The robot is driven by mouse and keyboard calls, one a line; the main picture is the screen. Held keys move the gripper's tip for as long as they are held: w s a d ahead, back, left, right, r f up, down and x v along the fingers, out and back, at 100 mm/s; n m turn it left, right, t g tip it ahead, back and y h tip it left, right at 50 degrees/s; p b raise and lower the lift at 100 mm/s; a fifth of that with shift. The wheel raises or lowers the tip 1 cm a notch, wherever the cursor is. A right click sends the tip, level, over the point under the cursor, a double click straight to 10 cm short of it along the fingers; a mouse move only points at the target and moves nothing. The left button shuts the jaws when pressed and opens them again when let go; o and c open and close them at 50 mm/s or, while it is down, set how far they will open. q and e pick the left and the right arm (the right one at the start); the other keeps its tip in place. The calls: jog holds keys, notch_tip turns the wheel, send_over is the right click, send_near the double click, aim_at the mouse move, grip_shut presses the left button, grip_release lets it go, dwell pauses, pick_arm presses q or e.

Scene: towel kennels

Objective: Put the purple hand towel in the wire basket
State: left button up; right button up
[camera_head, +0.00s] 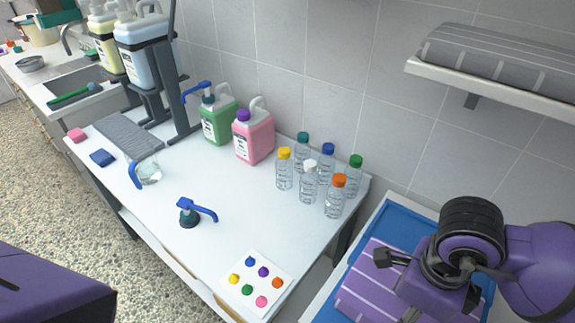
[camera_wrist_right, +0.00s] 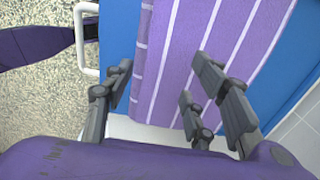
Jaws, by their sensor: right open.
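The purple hand towel (camera_head: 362,284) with pale stripes lies on a blue surface at the lower right of the head view. It also fills the middle of the right wrist view (camera_wrist_right: 190,50). My right gripper (camera_wrist_right: 163,85) is open, with its fingers spread over the towel's near part and nothing held between them. In the head view the right gripper (camera_head: 393,285) is above the towel and hides part of it. I cannot make out the wire basket in either view. My left gripper is not in view.
A white table (camera_head: 245,215) to the left holds several capped bottles (camera_head: 309,183), a pink jug (camera_head: 254,138), a green jug (camera_head: 218,118) and a card with coloured dots (camera_head: 257,283). A wall shelf (camera_head: 490,75) with grey striped cloth is above right. The blue surface (camera_head: 398,217) has bare room around the towel.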

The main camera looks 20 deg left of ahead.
jog(key=f, duration=0.4)
jog(key=shift+s+d+f, duration=0.3)
jog(key=shift+f, duration=0.65)
grip_shut()
